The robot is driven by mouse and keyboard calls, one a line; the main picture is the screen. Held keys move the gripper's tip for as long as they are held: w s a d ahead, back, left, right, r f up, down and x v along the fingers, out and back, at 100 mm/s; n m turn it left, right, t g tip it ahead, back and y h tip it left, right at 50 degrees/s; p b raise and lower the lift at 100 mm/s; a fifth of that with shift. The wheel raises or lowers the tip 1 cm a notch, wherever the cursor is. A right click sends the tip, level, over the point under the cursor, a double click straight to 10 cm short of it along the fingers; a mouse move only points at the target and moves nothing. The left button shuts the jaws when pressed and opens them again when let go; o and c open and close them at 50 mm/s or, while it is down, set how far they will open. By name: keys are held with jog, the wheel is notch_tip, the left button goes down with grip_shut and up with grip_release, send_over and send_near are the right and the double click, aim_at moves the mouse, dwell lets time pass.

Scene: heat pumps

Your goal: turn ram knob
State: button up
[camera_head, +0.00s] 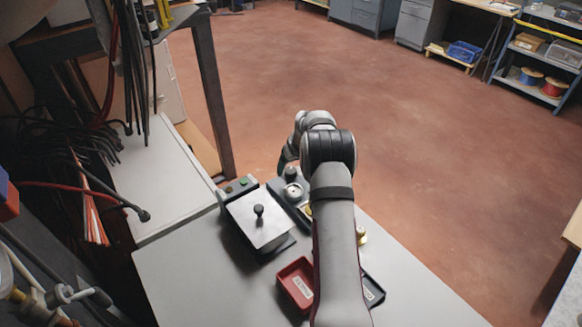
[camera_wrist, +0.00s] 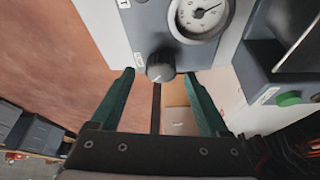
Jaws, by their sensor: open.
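The dark ram knob (camera_wrist: 160,66), with a pale pointer mark, sits on the grey panel in the wrist view, just below a round dial gauge (camera_wrist: 203,13). My gripper (camera_wrist: 157,74) is open. Its two green fingers stand on either side of the knob, with gaps between them and the knob, so it is not gripped. In the head view the gauge (camera_head: 293,192) shows on the dark-grey press unit beside my arm. My fingers cannot be made out clearly there.
A box with a green button (camera_wrist: 289,98) stands right of the panel in the wrist view. In the head view, a plate with a black knob (camera_head: 259,211), a red tray (camera_head: 296,283) and a brass part (camera_head: 361,236) are on the grey table (camera_head: 180,275). Cables hang at left.

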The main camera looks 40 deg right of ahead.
jog(key=shift+w+f, duration=0.15)
jog(key=shift+f, duration=0.25)
grip_shut()
jog(key=shift+m+h, duration=0.6)
jog(key=shift+m, duration=0.9)
grip_release()
jog(key=shift+r, duration=0.15)
